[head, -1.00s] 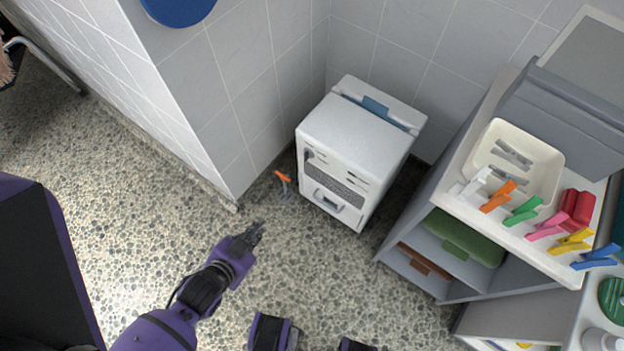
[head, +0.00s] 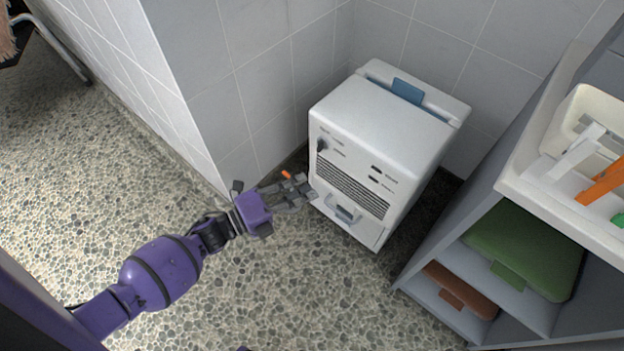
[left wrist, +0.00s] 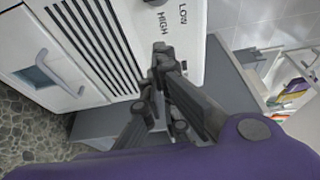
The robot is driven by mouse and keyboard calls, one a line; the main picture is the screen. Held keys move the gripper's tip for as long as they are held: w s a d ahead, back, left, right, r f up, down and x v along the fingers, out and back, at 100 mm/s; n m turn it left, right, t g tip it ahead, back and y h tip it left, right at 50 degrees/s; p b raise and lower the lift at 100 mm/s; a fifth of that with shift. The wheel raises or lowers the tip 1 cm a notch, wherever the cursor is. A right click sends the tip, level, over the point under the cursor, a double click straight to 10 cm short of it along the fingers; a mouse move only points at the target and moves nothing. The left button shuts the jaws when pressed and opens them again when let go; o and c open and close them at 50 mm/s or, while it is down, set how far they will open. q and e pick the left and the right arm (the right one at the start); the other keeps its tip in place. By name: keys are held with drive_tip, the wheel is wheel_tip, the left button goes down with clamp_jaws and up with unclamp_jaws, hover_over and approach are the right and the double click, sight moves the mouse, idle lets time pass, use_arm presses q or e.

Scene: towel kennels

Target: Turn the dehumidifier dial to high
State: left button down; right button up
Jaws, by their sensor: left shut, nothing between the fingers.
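The white dehumidifier (head: 385,125) stands in the wall corner. Its dark dial (head: 321,146) is at the upper left of its front. My left gripper (head: 306,188) is shut and empty, in front of the dehumidifier's lower left front edge, below the dial. I cannot tell if it touches the casing. In the left wrist view the shut fingers (left wrist: 160,70) overlap the front panel near the printed HIGH and LOW labels (left wrist: 172,18). The dial is not clearly seen there. My right gripper is out of view.
A small orange item (head: 287,174) shows behind my left gripper. Tiled walls close in the back; speckled floor is free in front.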

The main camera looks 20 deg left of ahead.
sight(321, 145)
use_arm(q)
drive_tip(key=w+d, duration=0.1)
drive_tip(key=w, duration=0.1)
drive_tip(key=w+d+b, duration=0.1)
drive_tip(key=w, duration=0.2)
drive_tip(key=w+d+b, duration=0.1)
drive_tip(key=w, duration=0.2)
drive_tip(key=shift+f, duration=0.15)
drive_tip(key=shift+w+a+b, duration=0.25)
drive_tip(key=shift+a+b, duration=0.1)
drive_tip(key=shift+a, duration=0.1)
drive_tip(key=shift+a+f+m+g+y+p, duration=0.2)
drive_tip(key=shift+m+g+y+p, duration=0.1)
drive_tip(key=shift+m, duration=0.6)
